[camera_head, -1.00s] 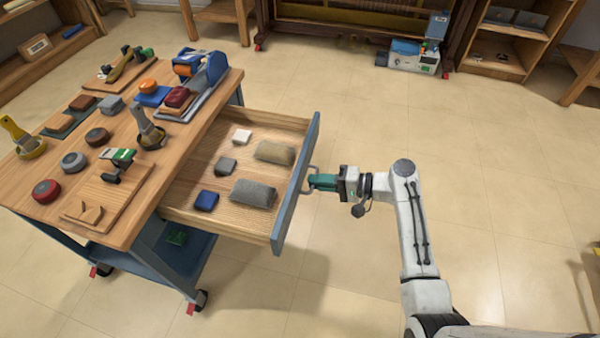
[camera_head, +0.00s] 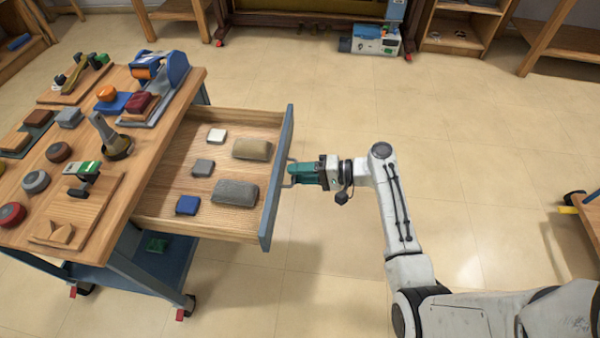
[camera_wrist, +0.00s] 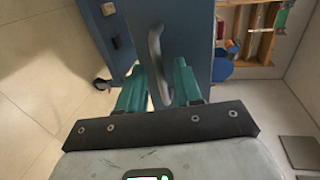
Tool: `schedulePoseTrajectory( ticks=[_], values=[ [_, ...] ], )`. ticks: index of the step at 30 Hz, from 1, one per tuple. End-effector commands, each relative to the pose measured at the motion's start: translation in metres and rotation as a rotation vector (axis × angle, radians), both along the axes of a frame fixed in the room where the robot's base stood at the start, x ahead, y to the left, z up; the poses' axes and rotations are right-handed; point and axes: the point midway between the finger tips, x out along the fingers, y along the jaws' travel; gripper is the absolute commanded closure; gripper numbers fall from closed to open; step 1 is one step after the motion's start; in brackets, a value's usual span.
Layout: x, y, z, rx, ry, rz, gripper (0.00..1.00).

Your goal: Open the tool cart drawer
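The tool cart (camera_head: 135,205) stands on the left with a wooden top and blue-grey frame. Its drawer (camera_head: 160,205) is pulled far out to the right, showing a wooden inside and a blue-grey front (camera_head: 276,180). A grey bar handle (camera_wrist: 155,60) is on that front. My gripper (camera_head: 300,172) is at the handle, on the outer side of the drawer front. In the wrist view, the two teal fingers of my gripper (camera_wrist: 158,88) stand apart on either side of the handle, with gaps visible. The exact fingertip contact is partly hidden.
Several blocks lie in the drawer, such as a grey one (camera_head: 235,192) and a blue one (camera_head: 187,205). Tools and pucks crowd the cart top. Open tiled floor (camera_head: 470,140) lies right of the drawer. Another piece of furniture (camera_head: 590,215) stands at the right edge.

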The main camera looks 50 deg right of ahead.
Motion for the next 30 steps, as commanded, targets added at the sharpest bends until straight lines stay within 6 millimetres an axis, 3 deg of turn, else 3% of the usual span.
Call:
schedulePoseTrajectory(
  ticks=[8, 21, 30],
  values=[
    [-0.007, -0.006, 0.003, 0.000, 0.000, -0.002, 0.65],
    [-0.069, -0.051, 0.020, 0.000, -0.001, -0.003, 0.65],
    [-0.085, -0.062, 0.023, 0.000, 0.000, 0.000, 0.65]
  ],
)
